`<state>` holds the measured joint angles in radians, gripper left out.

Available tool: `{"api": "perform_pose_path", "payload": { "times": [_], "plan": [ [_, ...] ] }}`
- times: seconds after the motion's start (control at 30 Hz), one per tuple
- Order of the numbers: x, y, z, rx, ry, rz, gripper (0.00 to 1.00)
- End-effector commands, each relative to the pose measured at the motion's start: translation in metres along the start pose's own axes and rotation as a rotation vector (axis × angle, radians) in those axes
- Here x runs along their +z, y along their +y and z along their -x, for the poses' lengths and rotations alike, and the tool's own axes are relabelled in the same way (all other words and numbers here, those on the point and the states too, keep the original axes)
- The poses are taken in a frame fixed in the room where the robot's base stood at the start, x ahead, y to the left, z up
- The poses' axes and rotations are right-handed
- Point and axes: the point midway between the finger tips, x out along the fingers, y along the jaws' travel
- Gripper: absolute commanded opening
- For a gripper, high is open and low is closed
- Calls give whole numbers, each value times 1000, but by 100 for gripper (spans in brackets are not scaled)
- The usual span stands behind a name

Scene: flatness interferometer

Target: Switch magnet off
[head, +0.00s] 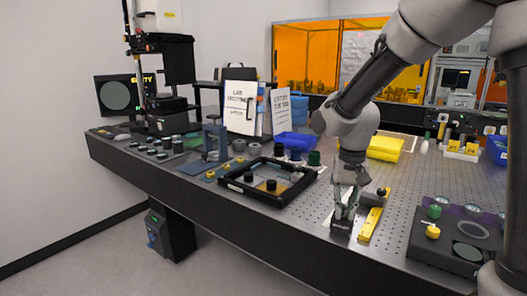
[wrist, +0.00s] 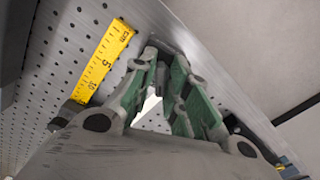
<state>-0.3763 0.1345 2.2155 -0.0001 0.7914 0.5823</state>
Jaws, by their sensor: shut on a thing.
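A small black block with a white label, which looks like the magnet (head: 341,229), sits near the front edge of the perforated table. Its label is too small to read. My gripper (head: 346,211) points down over the block, with its fingers at the block's top. In the wrist view my gripper (wrist: 160,68) has its green-padded fingers closed in around a small dark part. That part is mostly hidden by the fingers, and I cannot tell which way any switch is turned.
A yellow ruler (head: 369,224) lies just right of the block; it also shows in the wrist view (wrist: 104,62). A black-framed tray (head: 238,188) stands to the left. A dark plate with round parts (head: 430,247) is at the right. The table's front edge is close.

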Motion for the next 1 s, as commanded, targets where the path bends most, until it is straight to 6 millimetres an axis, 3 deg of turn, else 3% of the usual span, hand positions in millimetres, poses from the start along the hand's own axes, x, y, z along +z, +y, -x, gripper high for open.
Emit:
{"api": "perform_pose_path", "payload": {
  "times": [0.3, 0.43, 0.63, 0.67, 0.8, 0.83, 1.0],
  "plan": [
    [0, 0, 0, 0, -1, 562, 0],
    [0, 0, 0, 0, -1, 655, 0],
    [0, 0, 0, 0, -1, 662, 0],
    [0, 0, 0, 0, -1, 661, 18],
    [0, 0, 0, 0, -1, 660, 44],
    [0, 0, 0, 0, -1, 660, 48],
    [0, 0, 0, 0, 0, 660, 48]
  ]
}}
